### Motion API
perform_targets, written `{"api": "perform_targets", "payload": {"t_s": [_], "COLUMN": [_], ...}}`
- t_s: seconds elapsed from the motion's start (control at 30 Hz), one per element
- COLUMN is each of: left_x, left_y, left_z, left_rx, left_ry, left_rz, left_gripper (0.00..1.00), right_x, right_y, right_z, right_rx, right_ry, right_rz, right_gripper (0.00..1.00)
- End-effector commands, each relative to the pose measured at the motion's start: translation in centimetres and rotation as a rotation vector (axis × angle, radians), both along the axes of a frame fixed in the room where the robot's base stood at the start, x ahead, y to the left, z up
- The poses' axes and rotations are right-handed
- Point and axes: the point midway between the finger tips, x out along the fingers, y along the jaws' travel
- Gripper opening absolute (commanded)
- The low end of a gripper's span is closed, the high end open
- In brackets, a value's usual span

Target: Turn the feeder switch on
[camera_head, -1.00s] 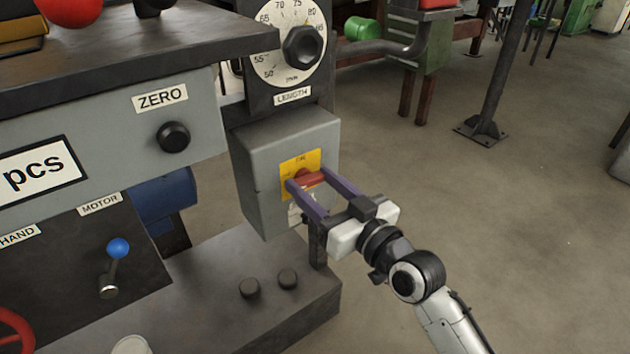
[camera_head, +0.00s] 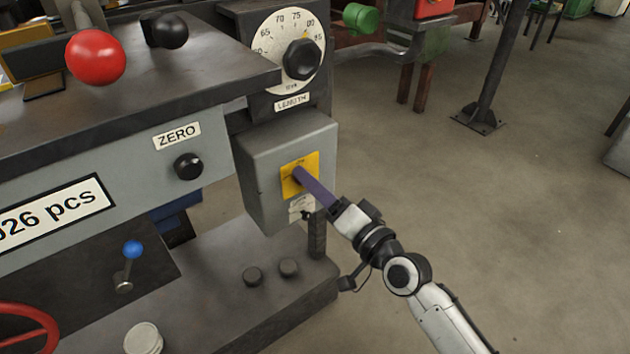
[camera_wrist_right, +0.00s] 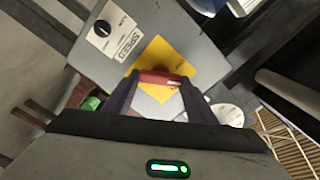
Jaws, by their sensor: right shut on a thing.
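The feeder switch is a red handle (camera_wrist_right: 158,78) on a yellow plate (camera_head: 311,164), on the front of a grey box (camera_head: 262,150). My right gripper (camera_head: 299,174) is at the plate, with its purple fingers seen nearly edge-on in the head view. In the right wrist view, the gripper (camera_wrist_right: 158,88) has one finger at each end of the red handle and is shut on it. The handle is hidden behind the fingers in the head view. My left gripper is not in view.
A round length dial (camera_head: 290,50) with a black knob sits above the box. A black ZERO knob (camera_head: 188,166) is to the left. A dark ledge with two round buttons (camera_head: 270,272) lies below. Open floor (camera_head: 500,230) is on the right.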

Motion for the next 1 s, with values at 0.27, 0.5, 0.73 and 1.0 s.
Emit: {"api": "perform_targets", "payload": {"t_s": [0.27, 0.5, 0.73, 1.0], "left_x": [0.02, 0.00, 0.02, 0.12], "left_y": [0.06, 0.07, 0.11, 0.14], "left_z": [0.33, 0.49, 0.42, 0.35], "left_rx": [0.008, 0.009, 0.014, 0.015], "left_ry": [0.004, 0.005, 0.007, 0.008], "left_rz": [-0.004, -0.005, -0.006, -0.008], "left_gripper": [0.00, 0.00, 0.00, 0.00], "right_x": [0.07, 0.07, 0.07, 0.07], "right_y": [-0.08, -0.07, -0.10, -0.10], "right_z": [0.00, -0.11, -0.19, -0.22], "right_rx": [0.209, 0.353, 0.442, 0.483], "right_ry": [0.151, 0.255, 0.319, 0.351], "right_rz": [-0.002, -0.002, -0.002, -0.001], "right_gripper": [0.29, 0.29, 0.29, 0.29]}}
